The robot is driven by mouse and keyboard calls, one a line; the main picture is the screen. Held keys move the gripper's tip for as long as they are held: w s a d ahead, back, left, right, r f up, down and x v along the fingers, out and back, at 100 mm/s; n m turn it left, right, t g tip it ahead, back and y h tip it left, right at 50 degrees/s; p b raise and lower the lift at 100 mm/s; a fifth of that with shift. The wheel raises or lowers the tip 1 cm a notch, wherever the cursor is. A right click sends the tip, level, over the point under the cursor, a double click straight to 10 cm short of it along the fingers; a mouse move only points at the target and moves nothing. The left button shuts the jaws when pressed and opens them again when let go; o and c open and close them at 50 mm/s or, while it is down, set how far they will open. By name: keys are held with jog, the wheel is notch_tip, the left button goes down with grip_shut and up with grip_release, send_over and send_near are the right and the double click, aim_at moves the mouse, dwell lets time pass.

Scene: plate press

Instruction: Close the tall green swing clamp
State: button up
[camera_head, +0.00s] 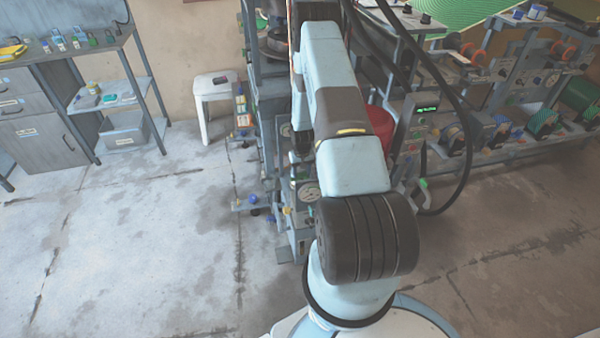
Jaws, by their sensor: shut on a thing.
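The press (298,240) is a tall grey metal frame with gauges, standing behind my arm near the middle of the head view. My arm covers much of it. I cannot make out the tall green swing clamp for certain. A small green-tipped part (423,184) shows just right of my arm, but I cannot tell whether it belongs to the clamp. My gripper is hidden behind my own arm, so its place against the clamp does not show.
A red container (379,122) stands behind my arm. A white stool (212,98) is by the wall, left of the press. A shelf cart (112,104) and workbench (30,60) are at left. A rack with spools (520,125) fills the right. The floor at front left is clear.

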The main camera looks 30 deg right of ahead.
jog(key=shift+w+a+r, duration=0.1)
jog(key=shift+w+a, duration=0.05)
jog(key=shift+w, duration=0.1)
jog(key=o, duration=1)
jog(key=shift+s, duration=0.15)
jog(key=shift+o, duration=0.2)
notch_tip(320, 180, up, 14)
jog(key=shift+f, duration=0.25)
